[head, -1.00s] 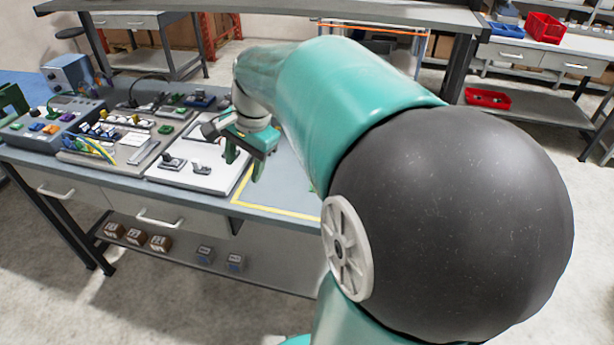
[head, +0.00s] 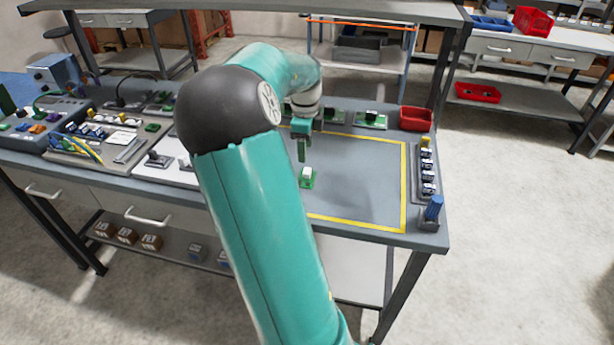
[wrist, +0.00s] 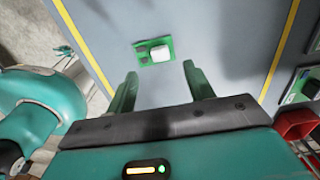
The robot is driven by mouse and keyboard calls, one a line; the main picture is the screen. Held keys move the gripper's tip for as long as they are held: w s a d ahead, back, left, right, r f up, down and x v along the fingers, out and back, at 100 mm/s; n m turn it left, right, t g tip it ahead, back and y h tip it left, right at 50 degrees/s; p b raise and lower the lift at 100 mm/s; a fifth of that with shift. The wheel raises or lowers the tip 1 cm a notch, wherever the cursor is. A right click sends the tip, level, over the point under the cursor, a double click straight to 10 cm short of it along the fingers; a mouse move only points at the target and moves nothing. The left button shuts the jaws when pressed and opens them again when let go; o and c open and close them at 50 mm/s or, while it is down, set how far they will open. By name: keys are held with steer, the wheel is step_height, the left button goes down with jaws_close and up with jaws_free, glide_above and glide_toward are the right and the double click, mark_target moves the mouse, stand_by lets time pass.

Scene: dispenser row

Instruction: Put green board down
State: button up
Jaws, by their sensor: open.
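A small green board (head: 307,178) with a white block on it lies on the grey bench top, inside the yellow-taped area. It also shows in the wrist view (wrist: 154,52), flat on the surface and beyond my fingertips. My gripper (head: 303,152) is just above and behind the board in the head view. In the wrist view, the two green fingers of my gripper (wrist: 160,82) are spread apart with nothing between them. The board is apart from both fingers.
Other green boards (head: 371,119) stand along the back edge of the taped area. A red bin (head: 415,118) is at the back right. A dispenser strip (head: 427,170) and a blue item (head: 433,208) are at the right edge. The taped area's right part is clear.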

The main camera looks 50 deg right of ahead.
mark_target(305, 170)
step_height(305, 170, down, 8)
steer(key=shift+r, duration=0.2)
steer(key=c, duration=1.1)
steer(key=shift+r, duration=0.1)
steer(key=shift+c, duration=0.2)
